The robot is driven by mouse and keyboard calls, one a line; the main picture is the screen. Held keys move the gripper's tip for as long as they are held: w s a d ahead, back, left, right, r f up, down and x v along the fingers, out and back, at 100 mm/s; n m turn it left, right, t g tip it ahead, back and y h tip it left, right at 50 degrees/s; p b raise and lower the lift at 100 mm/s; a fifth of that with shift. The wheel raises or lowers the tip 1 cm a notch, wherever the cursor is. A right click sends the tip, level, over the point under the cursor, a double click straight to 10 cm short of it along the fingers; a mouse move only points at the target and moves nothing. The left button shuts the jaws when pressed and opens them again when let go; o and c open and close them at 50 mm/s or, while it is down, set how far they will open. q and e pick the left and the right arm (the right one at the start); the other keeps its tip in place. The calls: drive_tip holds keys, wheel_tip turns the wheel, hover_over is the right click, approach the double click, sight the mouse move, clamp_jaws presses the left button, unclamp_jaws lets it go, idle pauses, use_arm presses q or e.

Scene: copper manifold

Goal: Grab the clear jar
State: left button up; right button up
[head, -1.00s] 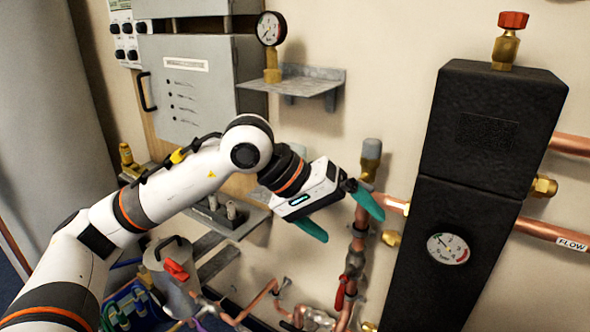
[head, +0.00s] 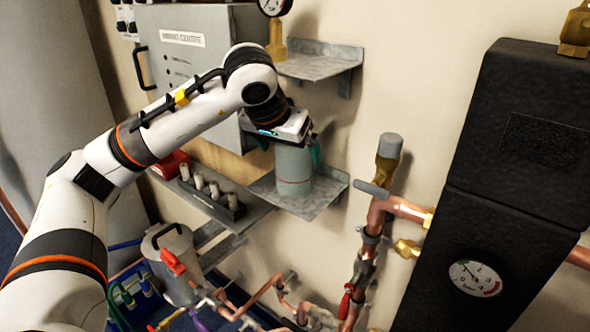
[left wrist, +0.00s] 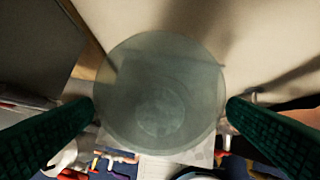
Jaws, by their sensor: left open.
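The clear jar (head: 293,168) stands upright on a small metal shelf (head: 318,200) on the wall. It looks greyish and translucent, with a thin reddish line around its lower part. In the left wrist view the jar (left wrist: 160,92) is seen from above as a round shape in the middle. My left gripper (head: 290,150) is at the jar's upper part, with green fingers on either side of it. In the left wrist view the open fingers (left wrist: 160,112) flank the jar. Whether they touch it is hard to tell. My right gripper is not in view.
Another metal shelf (head: 320,63) is above, with a brass-stemmed gauge. A grey cabinet (head: 190,75) is behind my arm. A rack of pale cylinders (head: 212,192) stands left of the jar. Copper pipes (head: 362,265) and a black housing (head: 500,180) are to the right.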

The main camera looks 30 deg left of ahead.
use_arm(q)
drive_tip(key=x, duration=0.3)
drive_tip(key=shift+f, duration=0.25)
drive_tip(key=shift+d, duration=0.1)
drive_tip(key=shift+c, duration=0.3)
drive_tip(key=shift+r, duration=0.1)
drive_tip(key=c, duration=1)
drive_tip(key=shift+c, duration=0.2)
